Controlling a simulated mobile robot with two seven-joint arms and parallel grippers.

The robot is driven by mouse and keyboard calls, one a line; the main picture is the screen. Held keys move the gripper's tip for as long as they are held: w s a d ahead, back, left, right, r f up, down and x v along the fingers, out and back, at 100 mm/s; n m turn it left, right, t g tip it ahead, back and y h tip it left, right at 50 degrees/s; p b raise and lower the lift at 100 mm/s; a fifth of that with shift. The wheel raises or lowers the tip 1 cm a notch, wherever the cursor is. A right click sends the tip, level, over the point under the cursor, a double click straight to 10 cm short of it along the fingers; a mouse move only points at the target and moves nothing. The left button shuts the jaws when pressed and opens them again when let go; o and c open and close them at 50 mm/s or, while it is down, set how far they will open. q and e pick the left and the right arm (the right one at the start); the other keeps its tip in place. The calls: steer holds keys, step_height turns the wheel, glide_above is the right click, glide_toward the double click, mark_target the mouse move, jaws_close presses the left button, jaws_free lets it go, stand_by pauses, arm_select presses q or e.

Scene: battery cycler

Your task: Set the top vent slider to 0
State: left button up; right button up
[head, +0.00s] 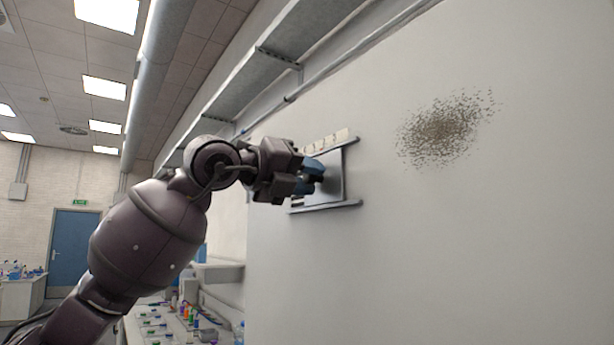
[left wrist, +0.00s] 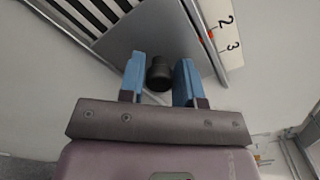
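The vent slider is a flat grey plate (head: 336,182) between two rails on the white wall. In the left wrist view the plate (left wrist: 165,28) carries a black round knob (left wrist: 159,74). Dark slots show beside the plate at upper left. A white scale strip (left wrist: 222,45) shows a 2 and a 3, with a small red mark (left wrist: 208,37) on the plate side close to the 3. My left gripper (head: 312,177) is at the plate. Its two blue fingers stand apart on either side of the knob, with gaps visible. My right gripper is not in view.
A rail (head: 326,207) runs below the plate. A metal shelf or duct (head: 285,45) runs along the wall above. A bench with small bottles (head: 185,315) stands below. The wall to the right is clear apart from a dark speckled patch (head: 440,128).

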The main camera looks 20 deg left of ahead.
arm_select(q)
steer(key=c, duration=0.4)
jaws_close()
steer(key=w+a, duration=0.3)
steer(key=a, duration=0.2)
steer(key=shift+w, duration=0.4)
steer(key=o, duration=0.5)
jaws_free()
steer(key=shift+r, duration=0.1)
steer(key=o, duration=0.3)
steer(key=shift+w+a, duration=0.15)
steer(key=shift+o, duration=0.2)
steer(key=b+v, duration=0.2)
steer(key=v, duration=0.9)
